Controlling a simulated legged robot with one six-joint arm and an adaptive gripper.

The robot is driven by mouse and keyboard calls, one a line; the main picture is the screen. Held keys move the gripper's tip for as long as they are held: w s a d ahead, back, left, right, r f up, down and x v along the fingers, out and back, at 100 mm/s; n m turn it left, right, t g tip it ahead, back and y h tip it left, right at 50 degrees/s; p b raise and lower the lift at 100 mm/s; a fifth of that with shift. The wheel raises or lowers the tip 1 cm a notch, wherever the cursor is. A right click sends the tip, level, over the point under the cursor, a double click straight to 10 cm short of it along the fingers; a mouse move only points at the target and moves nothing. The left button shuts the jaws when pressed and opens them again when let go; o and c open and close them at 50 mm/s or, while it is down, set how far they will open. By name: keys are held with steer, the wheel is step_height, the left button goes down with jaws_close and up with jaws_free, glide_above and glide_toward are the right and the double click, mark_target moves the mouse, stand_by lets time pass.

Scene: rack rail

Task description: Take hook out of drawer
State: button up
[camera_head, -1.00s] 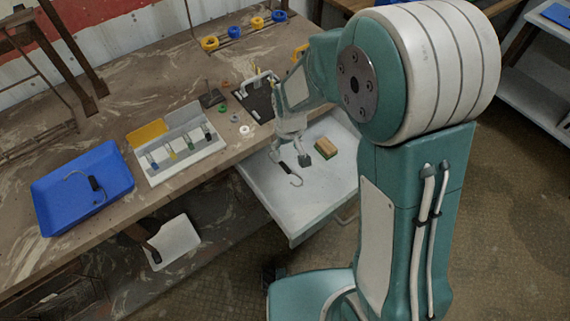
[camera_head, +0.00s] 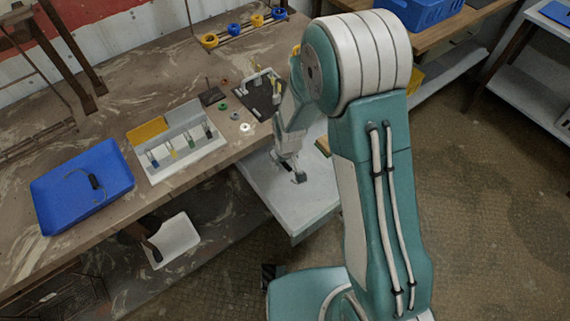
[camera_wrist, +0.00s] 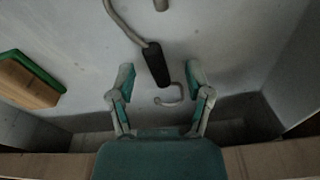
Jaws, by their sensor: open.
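The hook lies on the floor of the open drawer (camera_head: 290,212). In the wrist view its black handle (camera_wrist: 156,66) and curved grey rod (camera_wrist: 125,22) show. A pale curved piece (camera_wrist: 172,99) shows just below the handle; I cannot tell whether it belongs to the hook. My gripper (camera_wrist: 159,75) is open, its two fingers either side of the handle's lower end, with gaps on both sides. In the head view my gripper (camera_head: 292,176) is low inside the drawer, and it and my arm hide the hook.
A green and tan block (camera_wrist: 30,80) lies in the drawer, left in the wrist view. A blue tray (camera_head: 60,205) with a similar hook (camera_head: 92,180) stands on the workbench (camera_head: 110,95). A white rack (camera_head: 180,150) and dark board (camera_head: 262,97) stand near the drawer.

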jaws_close()
